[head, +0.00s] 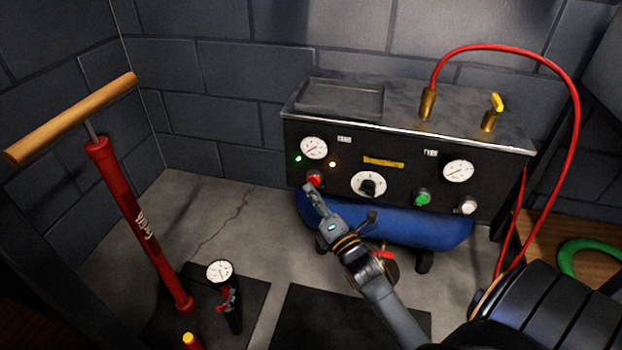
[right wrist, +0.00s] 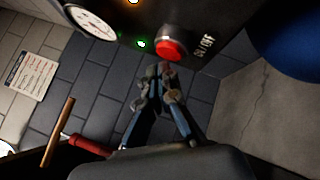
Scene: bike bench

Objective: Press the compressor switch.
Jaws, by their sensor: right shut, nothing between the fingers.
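The compressor (head: 405,150) has a dark control panel over a blue tank (head: 400,222). Its red switch button (head: 314,179) sits at the panel's left, below a round gauge. In the right wrist view the red button (right wrist: 171,50) is beside ON/OFF lettering. My right gripper (head: 313,190) is shut and empty, with its tips just below the red button. In the right wrist view the gripper tips (right wrist: 160,70) are close under the button; whether they touch it I cannot tell. A green light (head: 298,158) and an orange light (head: 332,164) glow above the button. My left gripper is not in view.
A selector knob (head: 368,186), a green button (head: 422,198) and a white knob (head: 468,206) are also on the panel. A red hose (head: 576,110) loops at the right. A red floor pump (head: 133,215) with a wooden handle stands at the left.

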